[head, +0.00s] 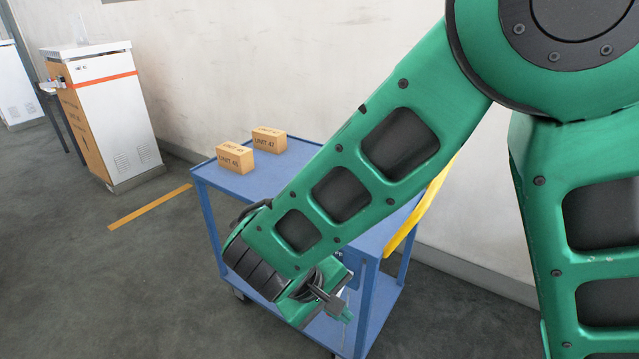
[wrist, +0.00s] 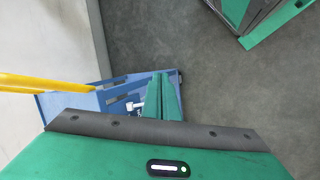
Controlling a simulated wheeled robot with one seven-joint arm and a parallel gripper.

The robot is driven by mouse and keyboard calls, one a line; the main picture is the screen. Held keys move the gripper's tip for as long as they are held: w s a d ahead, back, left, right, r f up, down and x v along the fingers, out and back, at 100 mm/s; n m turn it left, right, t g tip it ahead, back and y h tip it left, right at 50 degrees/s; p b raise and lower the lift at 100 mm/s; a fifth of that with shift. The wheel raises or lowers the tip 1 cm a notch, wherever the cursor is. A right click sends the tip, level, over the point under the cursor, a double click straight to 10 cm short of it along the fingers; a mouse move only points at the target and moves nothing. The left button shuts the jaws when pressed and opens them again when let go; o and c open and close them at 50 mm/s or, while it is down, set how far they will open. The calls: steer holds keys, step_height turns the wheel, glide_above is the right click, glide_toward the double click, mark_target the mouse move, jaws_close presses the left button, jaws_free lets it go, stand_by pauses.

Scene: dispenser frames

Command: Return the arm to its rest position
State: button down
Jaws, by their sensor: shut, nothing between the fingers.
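My green arm reaches down from the upper right in the head view, across the front of a blue cart. My gripper (wrist: 163,78) shows in the wrist view as two green fingers side by side, shut with nothing between them. In the head view its small end (head: 340,308) hangs low by the cart's near side, partly hidden behind my forearm.
The blue cart (head: 217,174) has a yellow handle (head: 424,208) and carries two tan boxes, UNIT 45 (head: 236,158) and UNIT 47 (head: 269,140). A white cabinet (head: 113,118) stands at the left by the wall.

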steer(key=w+d+r+m+g+y, duration=0.1)
steer(key=d+r+m, duration=0.25)
steer(key=d, duration=0.75)
steer(key=w+d+r+m+g, duration=0.1)
steer(key=d+r+m+g, duration=0.3)
steer(key=d, duration=0.7)
steer(key=s+d+r+m+t+y, duration=0.1)
steer(key=s+d+r+m+y, duration=0.1)
steer(key=s+d, duration=0.5)
steer(key=s+d+r+m+t+y, duration=0.1)
steer(key=s+d+r+m+y, duration=0.1)
steer(key=s+d+r+m, duration=0.2)
steer(key=s+d, duration=0.3)
steer(key=shift+s+t, duration=0.25)
steer(key=shift+t, duration=0.05)
steer(key=shift+d, duration=0.1)
